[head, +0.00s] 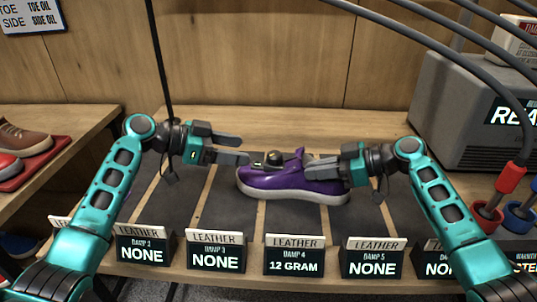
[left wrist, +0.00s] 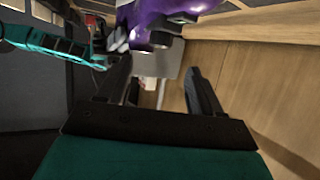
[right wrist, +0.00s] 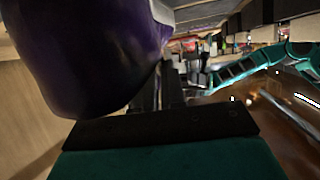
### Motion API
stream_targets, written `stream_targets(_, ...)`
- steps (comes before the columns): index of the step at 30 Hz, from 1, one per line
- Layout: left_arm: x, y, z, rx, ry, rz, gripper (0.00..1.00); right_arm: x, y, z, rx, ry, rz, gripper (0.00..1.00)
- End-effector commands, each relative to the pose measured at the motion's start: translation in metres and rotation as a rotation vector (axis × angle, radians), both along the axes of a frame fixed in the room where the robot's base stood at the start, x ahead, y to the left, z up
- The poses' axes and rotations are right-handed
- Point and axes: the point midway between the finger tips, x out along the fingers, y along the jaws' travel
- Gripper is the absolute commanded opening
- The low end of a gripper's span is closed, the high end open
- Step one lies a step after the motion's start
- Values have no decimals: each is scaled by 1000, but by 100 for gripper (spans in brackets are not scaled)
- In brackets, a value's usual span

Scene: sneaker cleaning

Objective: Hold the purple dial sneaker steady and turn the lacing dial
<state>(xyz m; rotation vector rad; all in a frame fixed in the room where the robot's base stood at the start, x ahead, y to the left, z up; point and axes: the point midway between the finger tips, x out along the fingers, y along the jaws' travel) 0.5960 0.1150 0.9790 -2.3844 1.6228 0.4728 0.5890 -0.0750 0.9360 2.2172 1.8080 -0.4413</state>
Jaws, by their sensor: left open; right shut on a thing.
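The purple sneaker (head: 285,183) with a white sole sits upright on the dark mat. A round dark dial (head: 274,157) shows on its top. My right gripper (head: 318,168) is shut on the sneaker at its right end. In the right wrist view the sneaker (right wrist: 85,55) fills the upper left and its contact with the fingers is partly hidden. My left gripper (head: 246,149) is open and empty, its fingertips just left of the dial and apart from it. In the left wrist view the sneaker (left wrist: 175,14) is at the top, beyond the open fingers (left wrist: 160,80).
A grey machine (head: 450,110) stands at right with cables above. A shelf with other shoes (head: 22,140) is at left. A thin black pole (head: 158,60) rises behind my left gripper.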

Motion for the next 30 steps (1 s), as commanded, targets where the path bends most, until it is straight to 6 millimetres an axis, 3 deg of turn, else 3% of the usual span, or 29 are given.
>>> stream_targets(6,15,-41,-17,0,1,-2,66,0,0,-1,-2,0,-1,0)
stream_targets(13,27,-69,-30,0,0,1,66,0,-1,-1,-2,1,-2,0)
stream_targets(26,31,-78,-35,2,-1,1,66,0,-1,-1,-3,1,-2,0)
stream_targets(30,31,-78,-35,2,-1,1,53,0,-1,-1,-3,1,-1,0)
